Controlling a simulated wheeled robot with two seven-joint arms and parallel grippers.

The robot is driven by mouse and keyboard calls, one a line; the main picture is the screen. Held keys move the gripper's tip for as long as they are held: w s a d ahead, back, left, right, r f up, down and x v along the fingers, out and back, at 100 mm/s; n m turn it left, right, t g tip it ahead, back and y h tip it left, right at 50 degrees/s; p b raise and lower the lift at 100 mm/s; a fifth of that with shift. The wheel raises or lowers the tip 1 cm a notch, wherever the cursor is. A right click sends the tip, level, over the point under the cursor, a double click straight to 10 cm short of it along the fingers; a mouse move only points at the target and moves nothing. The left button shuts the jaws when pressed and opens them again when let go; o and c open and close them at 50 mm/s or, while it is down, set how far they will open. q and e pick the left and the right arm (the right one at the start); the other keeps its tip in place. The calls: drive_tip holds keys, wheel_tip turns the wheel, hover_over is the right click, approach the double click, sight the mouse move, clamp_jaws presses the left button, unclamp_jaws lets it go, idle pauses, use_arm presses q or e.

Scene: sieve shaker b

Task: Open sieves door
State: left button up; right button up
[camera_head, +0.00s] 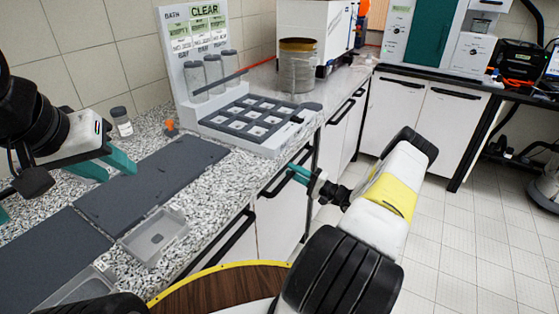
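No door is marked as the sieves door. White under-counter doors with black bar handles run along the counter front, and all look shut. My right gripper (298,174), with teal fingers, is at the counter front by a black handle (274,188) on a white front (282,222). I cannot tell whether its fingers are around the handle or only beside it.
A grey grid tray and white rack (270,150) with clear cylinders stand near the counter edge. A dark mat (150,180), a small grey tray (155,238) and a jar (122,122) lie left. Further white doors (390,115) are at the back.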

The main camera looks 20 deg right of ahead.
clamp_jaws()
idle(1.1)
